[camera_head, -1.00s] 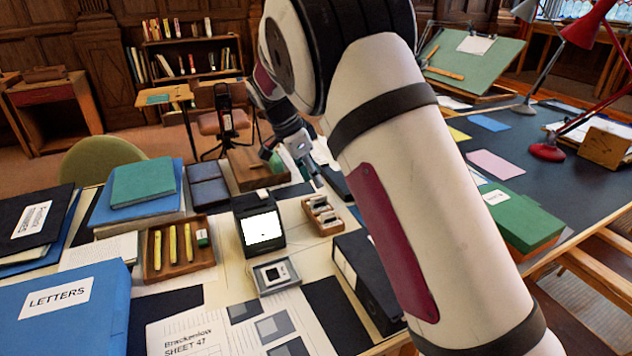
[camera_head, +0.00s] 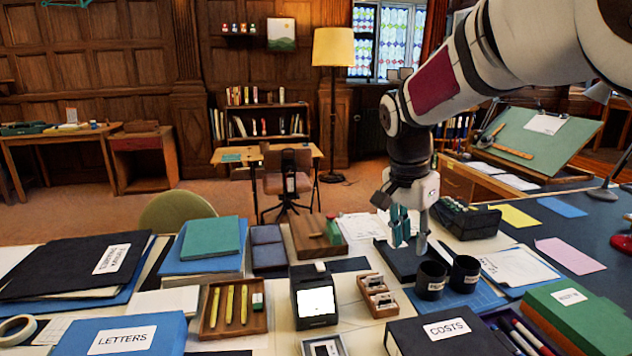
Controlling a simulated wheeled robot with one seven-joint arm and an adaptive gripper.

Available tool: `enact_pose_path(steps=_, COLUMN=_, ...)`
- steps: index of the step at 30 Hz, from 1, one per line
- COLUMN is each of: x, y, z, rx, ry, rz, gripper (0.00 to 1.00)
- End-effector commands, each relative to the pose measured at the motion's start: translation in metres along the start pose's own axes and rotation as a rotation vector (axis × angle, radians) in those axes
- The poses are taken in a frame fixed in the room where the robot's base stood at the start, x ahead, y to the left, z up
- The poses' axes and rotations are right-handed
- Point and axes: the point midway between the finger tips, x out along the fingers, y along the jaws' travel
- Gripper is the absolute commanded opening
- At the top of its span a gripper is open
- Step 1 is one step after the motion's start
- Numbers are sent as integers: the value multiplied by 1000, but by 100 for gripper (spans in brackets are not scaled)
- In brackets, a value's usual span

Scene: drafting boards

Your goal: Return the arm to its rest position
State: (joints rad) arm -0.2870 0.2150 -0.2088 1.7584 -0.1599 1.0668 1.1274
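My arm reaches in from the upper right of the head view. My gripper (camera_head: 408,232) hangs at its end, pointing down over the far middle of the desk. Its two fingers are apart, with a gap between them and nothing held. It is above and behind two dark cups (camera_head: 431,279), near a dark flat pad (camera_head: 402,262). I cannot tell the exact height of the fingertips above the pad.
A small device with a white screen (camera_head: 316,301), a wooden tray of yellow sticks (camera_head: 238,309) and a COSTS box file (camera_head: 446,332) crowd the desk. A tilted drawing board (camera_head: 533,141) stands at the right. The open floor (camera_head: 90,205) lies beyond the desk.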

Motion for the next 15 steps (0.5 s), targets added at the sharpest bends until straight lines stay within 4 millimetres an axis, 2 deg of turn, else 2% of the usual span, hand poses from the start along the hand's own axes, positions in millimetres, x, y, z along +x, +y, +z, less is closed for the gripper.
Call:
enact_pose_path(steps=1, x=-18, y=18, z=4, rx=-38, ry=-9, rz=-22, gripper=28)
enact_pose_path(steps=6, x=-56, y=69, z=23, rx=-194, ry=-27, rz=-84, gripper=28)
enact_pose_path(steps=15, x=-103, y=158, z=68, rx=-478, ry=-5, rz=-187, gripper=28)
